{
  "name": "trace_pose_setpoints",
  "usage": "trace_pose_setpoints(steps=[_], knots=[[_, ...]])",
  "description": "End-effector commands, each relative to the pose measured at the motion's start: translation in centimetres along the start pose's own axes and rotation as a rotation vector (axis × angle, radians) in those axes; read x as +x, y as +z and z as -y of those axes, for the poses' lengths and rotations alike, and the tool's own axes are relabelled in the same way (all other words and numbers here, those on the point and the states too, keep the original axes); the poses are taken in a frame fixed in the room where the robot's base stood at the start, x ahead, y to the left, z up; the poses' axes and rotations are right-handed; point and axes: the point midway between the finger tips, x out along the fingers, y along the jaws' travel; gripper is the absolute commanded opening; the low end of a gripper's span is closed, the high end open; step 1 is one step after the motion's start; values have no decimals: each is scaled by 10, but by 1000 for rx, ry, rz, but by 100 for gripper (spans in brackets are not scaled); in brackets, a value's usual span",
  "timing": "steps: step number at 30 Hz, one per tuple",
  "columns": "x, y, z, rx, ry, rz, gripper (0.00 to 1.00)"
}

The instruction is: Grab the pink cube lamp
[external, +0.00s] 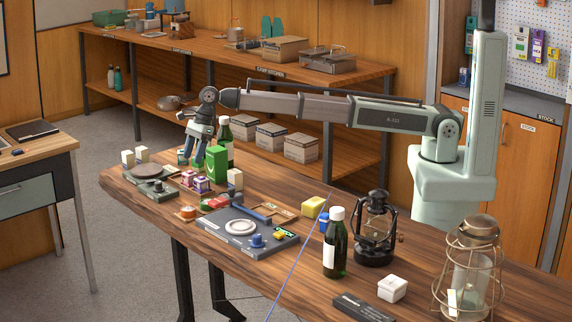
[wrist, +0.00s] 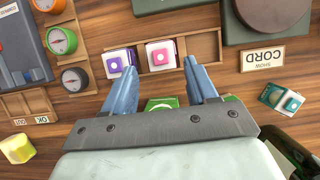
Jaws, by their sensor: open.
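In the external view the pink cube (external: 188,180) is small, left of the purple one (external: 202,185). My gripper (wrist: 159,70) is open and empty, pointing down above the table. The gripper also shows in the external view (external: 193,160), above the cubes.
A green block (wrist: 162,103) lies partly hidden under my gripper. A dark bottle (wrist: 290,152) stands close by at lower right. Round dials (wrist: 74,79) and a grey panel (wrist: 30,60) are left of the tray.

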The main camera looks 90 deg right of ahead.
Motion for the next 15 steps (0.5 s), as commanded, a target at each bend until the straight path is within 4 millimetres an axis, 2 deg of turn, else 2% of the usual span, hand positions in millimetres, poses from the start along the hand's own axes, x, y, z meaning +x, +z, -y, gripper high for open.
trace_pose_setpoints(steps=[4,15], knots=[[16,0,0,-1,1,-1,57],[34,-3,0,-1,1,-1,57]])
